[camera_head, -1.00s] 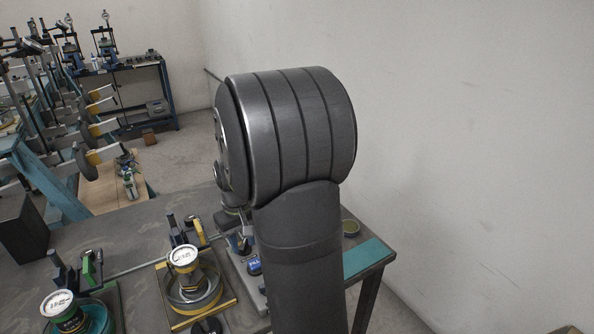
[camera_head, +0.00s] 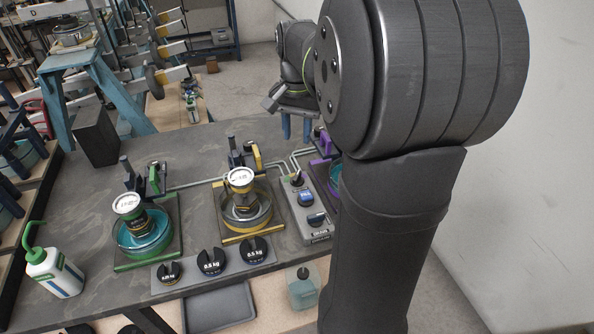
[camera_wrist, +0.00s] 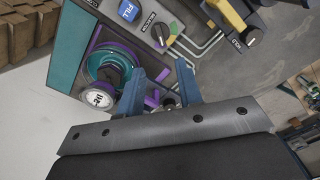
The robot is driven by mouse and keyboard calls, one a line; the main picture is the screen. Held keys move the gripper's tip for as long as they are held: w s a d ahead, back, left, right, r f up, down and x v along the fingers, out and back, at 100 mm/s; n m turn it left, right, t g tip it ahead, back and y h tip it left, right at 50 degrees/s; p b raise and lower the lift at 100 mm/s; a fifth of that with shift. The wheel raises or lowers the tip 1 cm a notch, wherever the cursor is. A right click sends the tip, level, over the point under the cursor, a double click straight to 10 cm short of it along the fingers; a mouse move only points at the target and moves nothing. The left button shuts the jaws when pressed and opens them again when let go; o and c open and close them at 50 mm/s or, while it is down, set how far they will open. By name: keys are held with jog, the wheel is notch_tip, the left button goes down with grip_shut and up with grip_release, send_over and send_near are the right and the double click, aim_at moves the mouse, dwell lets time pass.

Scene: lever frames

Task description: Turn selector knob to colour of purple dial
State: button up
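The grey control box (camera_head: 317,232) carries a blue FILL button (camera_head: 305,198) and, at its far end, a small dark selector knob (camera_head: 297,181). In the wrist view the selector knob (camera_wrist: 160,34) sits by green and yellow marks; which colour it points to I cannot tell. The purple dial (camera_wrist: 99,98) has a white face, beside a purple-rimmed round vessel. In the head view my arm mostly hides that purple station (camera_head: 325,145). My gripper (camera_head: 296,129) is above the far table side, its blue fingers apart and empty. In the wrist view it (camera_wrist: 160,68) is apart from the knob.
The yellow dial station (camera_head: 240,180) and green dial station (camera_head: 130,204) stand left of the box. Black weights (camera_head: 211,262) sit on a front strip. A wash bottle (camera_head: 52,272) is at the left. Pipes run along the table behind the stations.

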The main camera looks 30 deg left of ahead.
aim_at(297, 175)
notch_tip(297, 175, down, 13)
jog(key=shift+f, duration=0.1)
dwell(0.3)
